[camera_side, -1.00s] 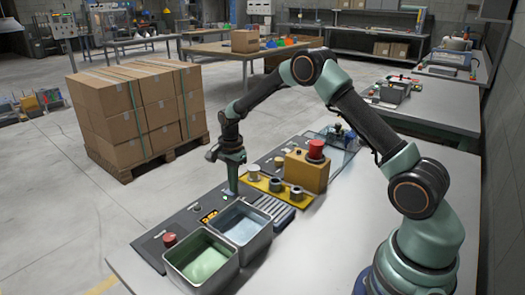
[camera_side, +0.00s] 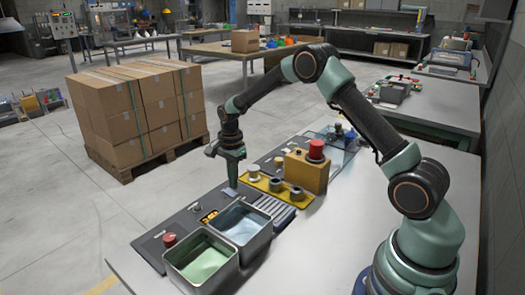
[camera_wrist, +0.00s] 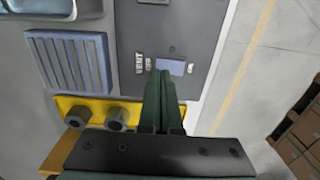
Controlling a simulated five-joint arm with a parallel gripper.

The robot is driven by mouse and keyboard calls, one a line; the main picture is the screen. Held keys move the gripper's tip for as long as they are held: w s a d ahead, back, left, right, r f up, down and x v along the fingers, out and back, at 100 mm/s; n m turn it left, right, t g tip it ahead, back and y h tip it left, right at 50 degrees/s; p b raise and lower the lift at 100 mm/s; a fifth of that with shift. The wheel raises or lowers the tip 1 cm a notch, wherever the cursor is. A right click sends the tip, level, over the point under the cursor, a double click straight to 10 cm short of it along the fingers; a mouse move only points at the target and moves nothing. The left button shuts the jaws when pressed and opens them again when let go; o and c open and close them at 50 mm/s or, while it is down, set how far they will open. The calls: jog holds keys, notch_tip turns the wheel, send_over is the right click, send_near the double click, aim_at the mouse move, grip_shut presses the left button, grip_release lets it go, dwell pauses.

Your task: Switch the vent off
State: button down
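The vent switch (camera_wrist: 171,67) shows in the wrist view as a small blue-grey rocker on the dark panel, beside a label reading VENT. My fingertips (camera_wrist: 162,78) are right at its near edge and cover part of it; I cannot tell whether they touch it. In the side view my gripper (camera_side: 232,186) points down at the panel, left of the yellow strip. Its fingers are together with nothing between them. In the side view the switch is a small pale patch at the fingertips, with no green glow showing.
The yellow strip (camera_wrist: 92,101) with round knobs lies close by the fingers. A ribbed grille (camera_wrist: 70,62) is beside the switch. Two metal bins (camera_side: 200,262) stand at the panel's front, near a red button (camera_side: 169,239). A yellow box with a red button (camera_side: 316,150) stands behind.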

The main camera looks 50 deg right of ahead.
jog(key=shift+r, duration=2.45)
jog(key=s+a+r+n+t, duration=0.35)
jog(key=s+r+n, duration=0.45)
jog(key=r, duration=0.6)
jog(key=s+a+r+n+t, duration=0.1)
jog(key=s+a+n, duration=0.1)
jog(key=s+n, duration=0.3)
jog(key=s+a+r+n+t, duration=0.1)
jog(key=s+a+n, duration=0.1)
jog(key=s+n, duration=0.3)
jog(key=shift+s, duration=1.9)
